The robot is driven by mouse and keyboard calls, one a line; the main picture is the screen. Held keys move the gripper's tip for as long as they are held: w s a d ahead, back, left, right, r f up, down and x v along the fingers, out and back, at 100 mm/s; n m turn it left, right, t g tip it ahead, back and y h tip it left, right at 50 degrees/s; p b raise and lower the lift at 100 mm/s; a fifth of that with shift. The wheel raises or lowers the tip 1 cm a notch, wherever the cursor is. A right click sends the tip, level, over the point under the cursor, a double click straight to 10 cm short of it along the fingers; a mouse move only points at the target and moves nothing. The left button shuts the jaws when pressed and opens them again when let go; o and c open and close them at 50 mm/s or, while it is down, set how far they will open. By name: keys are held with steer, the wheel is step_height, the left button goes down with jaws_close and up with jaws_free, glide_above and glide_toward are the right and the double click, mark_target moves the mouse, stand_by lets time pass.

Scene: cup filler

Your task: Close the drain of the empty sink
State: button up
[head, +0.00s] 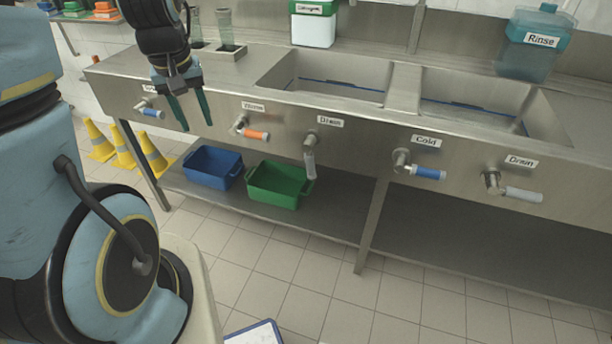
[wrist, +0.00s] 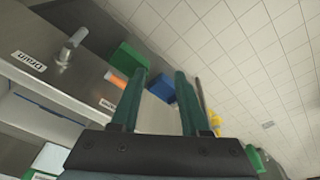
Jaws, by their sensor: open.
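In the head view, two steel sinks sit side by side, the left sink (head: 285,78) and the right sink (head: 545,108). Both show a blue stripe inside; I cannot tell whether either holds water. The left drain valve (head: 310,158) has a pale handle hanging straight down. The right drain valve (head: 520,194) has its pale handle pointing sideways to the right. My gripper (head: 196,125) is open and empty, in front of the counter's left part, left of the orange handle. The wrist view shows my gripper (wrist: 161,72) and the left drain handle (wrist: 76,39).
An orange-handled valve (head: 254,133) and blue-handled valves (head: 428,173) (head: 150,112) line the front panel. A blue bin (head: 213,168) and green bin (head: 279,185) stand on the lower shelf. Yellow cones (head: 124,150) stand at left. A Rinse container (head: 535,45) is behind the right sink.

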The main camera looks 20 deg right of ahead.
steer(key=w+d+f+t+b, duration=0.1)
steer(key=w+d+f+b, duration=0.2)
steer(key=d+f+b, duration=0.9)
steer(key=t+h+b, duration=0.1)
steer(key=b, duration=0.2)
glide_above(310, 165)
steer(key=s, duration=0.1)
steer(key=shift+m, duration=0.3)
steer(key=f, duration=0.4)
steer(key=a+f, duration=0.1)
steer(key=f, duration=0.1)
steer(key=shift+s+f, duration=0.2)
steer(key=shift+f, duration=0.1)
steer(key=shift+d+f, duration=0.2)
steer(key=x, duration=1)
steer(key=shift+w, duration=0.2)
steer(key=shift+c, duration=0.3)
jaws_close()
